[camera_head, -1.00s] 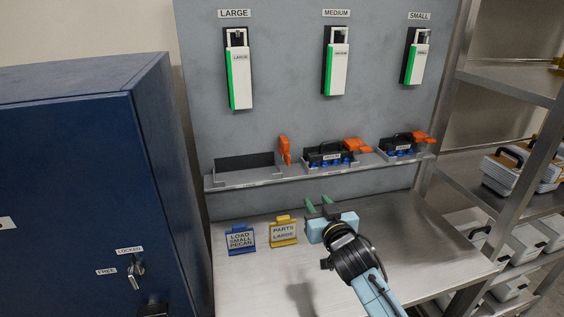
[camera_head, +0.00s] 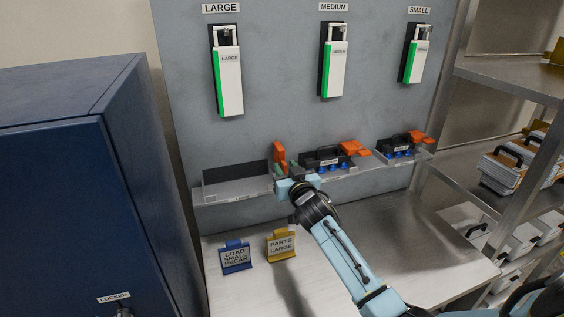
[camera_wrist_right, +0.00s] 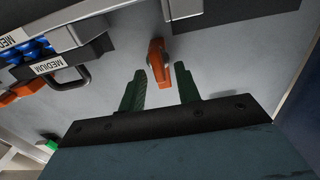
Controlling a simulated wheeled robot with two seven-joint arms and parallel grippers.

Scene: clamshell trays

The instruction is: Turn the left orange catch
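The left orange catch (camera_head: 279,154) stands upright at the right end of the shelf's left bay. In the right wrist view the catch (camera_wrist_right: 156,52) lies just ahead of my right gripper's fingertips, its lower end showing between them, nearer the right-hand finger. My right gripper (camera_head: 293,172) is at the shelf's front, just below the catch. Its two green fingers (camera_wrist_right: 160,80) are apart with nothing clamped between them. I cannot tell whether a finger touches the catch. My left gripper is not in view.
The left bay (camera_head: 236,187) is empty. The middle (camera_head: 328,156) and right bays hold black handled trays with blue items; their orange catches (camera_head: 354,149) (camera_head: 420,138) lie sideways. Blue (camera_head: 235,257) and yellow (camera_head: 281,244) signs stand on the bench. A blue cabinet (camera_head: 70,210) is at left.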

